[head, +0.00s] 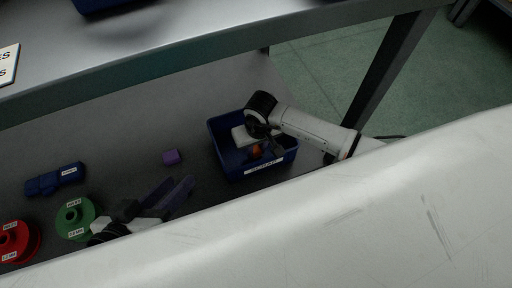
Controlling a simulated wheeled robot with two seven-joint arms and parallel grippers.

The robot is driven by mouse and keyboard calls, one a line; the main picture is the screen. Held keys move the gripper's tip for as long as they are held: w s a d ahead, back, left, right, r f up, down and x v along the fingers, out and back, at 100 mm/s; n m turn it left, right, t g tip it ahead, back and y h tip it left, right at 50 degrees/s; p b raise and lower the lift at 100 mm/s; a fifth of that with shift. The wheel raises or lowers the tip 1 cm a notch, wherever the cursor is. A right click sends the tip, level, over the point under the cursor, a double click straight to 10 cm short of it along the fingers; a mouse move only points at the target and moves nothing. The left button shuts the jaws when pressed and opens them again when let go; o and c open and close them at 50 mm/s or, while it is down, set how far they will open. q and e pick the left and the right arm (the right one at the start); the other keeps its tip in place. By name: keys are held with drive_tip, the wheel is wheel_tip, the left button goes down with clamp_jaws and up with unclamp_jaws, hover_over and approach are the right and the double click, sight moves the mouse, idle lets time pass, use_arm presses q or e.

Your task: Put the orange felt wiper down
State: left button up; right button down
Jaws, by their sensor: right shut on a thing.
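The orange felt wiper (257,151) shows as a small orange patch inside the blue bin (226,165), partly hidden by my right gripper. My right gripper (265,146) reaches down into the bin from the right and is shut on the wiper. I cannot tell whether the wiper touches the bin floor. My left gripper (176,191) is low over the grey surface, left of the bin. Its two dark fingers are apart with nothing between them.
A white item (241,136) lies in the bin. A pale curved panel (400,215) fills the lower right.

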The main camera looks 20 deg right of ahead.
sight(256, 148)
drive_tip(key=c, duration=1.5)
unclamp_jaws()
drive_tip(key=shift+f, duration=0.1)
use_arm(q)
drive_tip(key=shift+r, duration=0.1)
use_arm(e)
drive_tip(key=shift+r+p, duration=0.25)
drive_tip(key=shift+p, duration=0.1)
wheel_tip(256, 148, up, 3)
drive_tip(key=shift+f+p, duration=0.15)
drive_tip(key=shift+p, duration=0.45)
use_arm(q)
drive_tip(key=shift+s+a+f+g+y+p, duration=0.25)
drive_tip(key=shift+a+f+y+p, duration=0.15)
drive_tip(key=shift+f+p, duration=0.2)
drive_tip(key=shift+s+a+f+g+y+p, duration=0.1)
drive_tip(key=shift+a+f+g+y+p, duration=0.2)
drive_tip(key=shift+a+f+p, duration=0.35)
drive_tip(key=shift+s+a+f+g+y+p, duration=0.25)
drive_tip(key=shift+a+f+y+p, duration=0.15)
drive_tip(key=shift+f, duration=0.3)
use_arm(e)
drive_tip(key=shift+s+r, duration=0.25)
drive_tip(key=shift+r, duration=1.25)
drive_tip(key=shift+s+r, duration=0.25)
drive_tip(key=shift+r, duration=1.3)
drive_tip(key=shift+s+r, duration=0.25)
drive_tip(key=shift+r, duration=1.25)
